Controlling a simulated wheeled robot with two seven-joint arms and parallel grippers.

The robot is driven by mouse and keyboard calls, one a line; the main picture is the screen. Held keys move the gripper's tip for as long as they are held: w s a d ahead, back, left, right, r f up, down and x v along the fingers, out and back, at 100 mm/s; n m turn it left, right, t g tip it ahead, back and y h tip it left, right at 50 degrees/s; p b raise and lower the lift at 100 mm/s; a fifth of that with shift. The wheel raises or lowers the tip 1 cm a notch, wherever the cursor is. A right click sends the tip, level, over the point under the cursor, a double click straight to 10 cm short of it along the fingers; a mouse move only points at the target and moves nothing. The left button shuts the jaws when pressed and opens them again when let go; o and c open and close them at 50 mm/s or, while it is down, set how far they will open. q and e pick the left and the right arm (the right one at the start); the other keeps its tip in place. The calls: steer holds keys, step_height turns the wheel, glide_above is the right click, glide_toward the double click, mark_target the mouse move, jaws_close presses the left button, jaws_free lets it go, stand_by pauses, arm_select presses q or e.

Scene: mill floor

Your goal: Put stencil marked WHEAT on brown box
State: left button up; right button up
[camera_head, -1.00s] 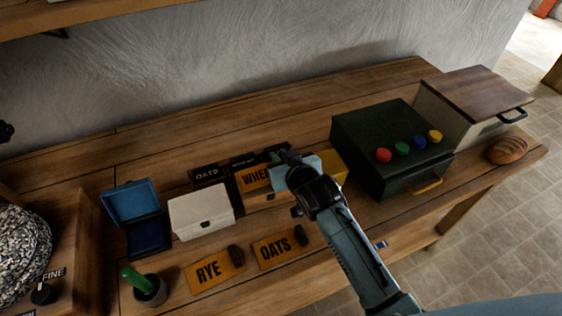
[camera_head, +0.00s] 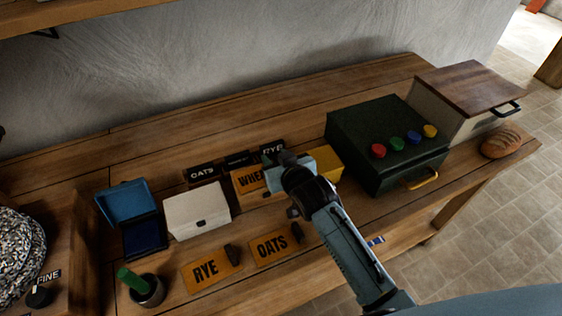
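The orange stencil marked WHEAT (camera_head: 249,180) lies on the brown box (camera_head: 262,199); only its first letters show, and its right part is hidden by my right gripper. My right gripper (camera_head: 296,167) is over the right end of the stencil, its pale blue fingers spread apart to either side. Whether it still touches the stencil's grip is hidden. The RYE stencil (camera_head: 207,270) and the OATS stencil (camera_head: 271,247) lie on the bench in front, each with a dark grip. My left gripper is out of view.
A white box (camera_head: 197,211) stands left of the brown box, a yellow box (camera_head: 329,160) right. An open blue ink pad (camera_head: 144,238), a green-handled tool in a cup (camera_head: 147,291), and dark label cards (camera_head: 203,171) are near. A green case (camera_head: 380,135) and bread (camera_head: 501,143) stand right.

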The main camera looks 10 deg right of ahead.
steer(key=p+v, duration=0.1)
steer(key=v, duration=1.1)
steer(key=shift+r, duration=0.15)
